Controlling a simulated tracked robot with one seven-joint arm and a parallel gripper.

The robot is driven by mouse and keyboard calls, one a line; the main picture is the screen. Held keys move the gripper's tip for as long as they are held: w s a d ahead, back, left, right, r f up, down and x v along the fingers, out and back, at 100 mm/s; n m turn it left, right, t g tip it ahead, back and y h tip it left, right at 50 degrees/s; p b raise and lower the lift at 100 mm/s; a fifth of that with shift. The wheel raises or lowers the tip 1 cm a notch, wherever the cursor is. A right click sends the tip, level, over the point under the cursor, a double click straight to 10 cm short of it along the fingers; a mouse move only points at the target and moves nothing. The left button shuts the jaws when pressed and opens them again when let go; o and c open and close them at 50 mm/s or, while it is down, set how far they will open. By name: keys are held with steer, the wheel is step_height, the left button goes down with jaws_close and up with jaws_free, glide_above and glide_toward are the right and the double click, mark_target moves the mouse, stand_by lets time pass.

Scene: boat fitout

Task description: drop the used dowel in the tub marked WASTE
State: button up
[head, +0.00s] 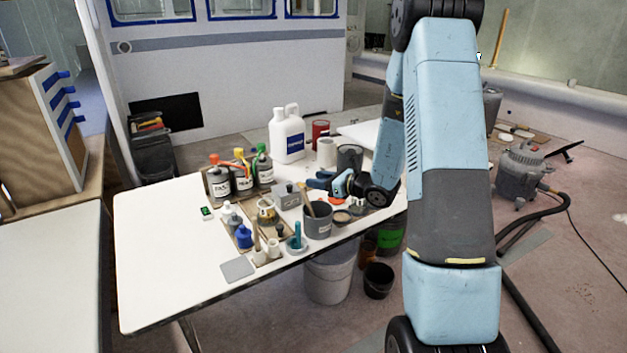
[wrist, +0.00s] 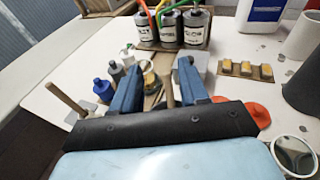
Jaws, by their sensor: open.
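In the wrist view my gripper (wrist: 160,66) shows both fingers spread apart. A wooden stick (wrist: 167,92) shows between them; I cannot tell whether it is the used dowel. Its lower end is hidden by the gripper body. Another wooden stick (wrist: 63,98) leans to the left of the fingers. In the head view a wooden stick (head: 309,207) leans out of a dark grey tub (head: 318,224) at the table's front. The tub's pale label is too small to read.
Capped, labelled bottles (head: 240,180) stand behind, with a white jug (head: 287,137) at the back. A dark grey cylinder (head: 349,157) stands close to my gripper. Small jars and a blue bottle (head: 243,237) crowd the front. The table's left half (head: 160,240) is mostly clear.

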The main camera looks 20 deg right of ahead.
steer(key=v, duration=1.1)
stand_by(0.3)
steer(key=s+a+r+n+g, duration=0.9)
steer(key=s+a+r+n, duration=0.2)
steer(key=s+a+n, duration=0.3)
steer(key=s+d+r+n+t+h, duration=0.1)
steer(key=s+d+r+n+h, duration=0.2)
steer(key=s+r+n+h, duration=0.1)
steer(key=s+d+r+n+t+h, duration=0.1)
steer(key=s+d+r+n+h, duration=0.3)
steer(key=s+n, duration=0.5)
steer(key=shift+s+d+r+n+t+h, duration=0.15)
steer(key=shift+s+r+n+t+h, duration=0.15)
steer(key=shift+s+r+h, duration=0.65)
steer(key=shift+w+f+h, duration=0.2)
steer(key=shift+w+h, duration=0.05)
steer(key=shift+w, duration=0.1)
